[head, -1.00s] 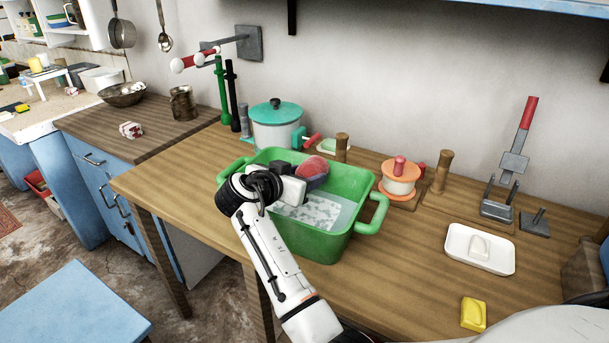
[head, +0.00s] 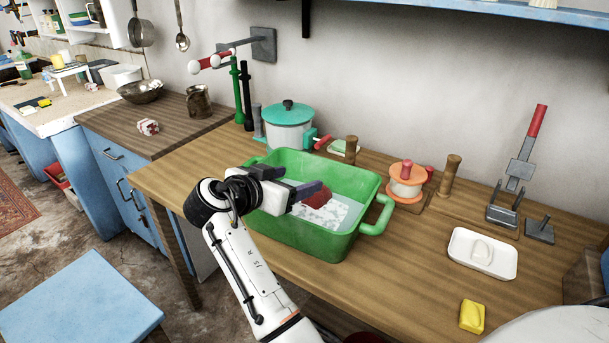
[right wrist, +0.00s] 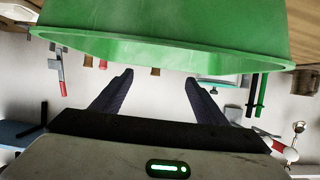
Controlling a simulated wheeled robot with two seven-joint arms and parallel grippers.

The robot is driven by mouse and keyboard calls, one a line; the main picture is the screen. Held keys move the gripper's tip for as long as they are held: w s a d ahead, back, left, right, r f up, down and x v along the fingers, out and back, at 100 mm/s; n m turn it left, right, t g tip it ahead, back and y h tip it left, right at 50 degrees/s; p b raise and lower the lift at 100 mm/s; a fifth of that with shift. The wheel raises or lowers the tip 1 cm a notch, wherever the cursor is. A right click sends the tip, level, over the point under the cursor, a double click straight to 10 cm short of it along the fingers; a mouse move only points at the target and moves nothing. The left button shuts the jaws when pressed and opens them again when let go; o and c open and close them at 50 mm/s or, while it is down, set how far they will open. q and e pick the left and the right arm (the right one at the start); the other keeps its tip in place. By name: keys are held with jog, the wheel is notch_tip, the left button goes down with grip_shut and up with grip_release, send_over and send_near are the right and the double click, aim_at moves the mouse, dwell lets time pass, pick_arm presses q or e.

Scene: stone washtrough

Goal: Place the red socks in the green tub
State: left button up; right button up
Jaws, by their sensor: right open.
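The green tub (head: 300,238) stands on the wooden table with pale, sudsy water inside. A red bundle, seemingly the red socks (head: 320,197), lies low in the tub at the water, partly hidden behind a dark finger of my right gripper. My right gripper (head: 308,188) reaches over the tub's left side, its fingers open. In the right wrist view the gripper (right wrist: 160,88) shows its two fingers wide apart with nothing between them, and the green tub (right wrist: 170,30) fills the top. My left gripper is out of view.
A teal-lidded pot (head: 288,130) stands behind the tub. An orange-and-white spool (head: 406,183) and a wooden peg (head: 449,176) stand to its right. A white soap dish (head: 482,255) and a yellow block (head: 472,316) lie farther right. Bare tabletop (head: 400,265) lies between.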

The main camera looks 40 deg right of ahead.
jog(key=shift+v, duration=1.4)
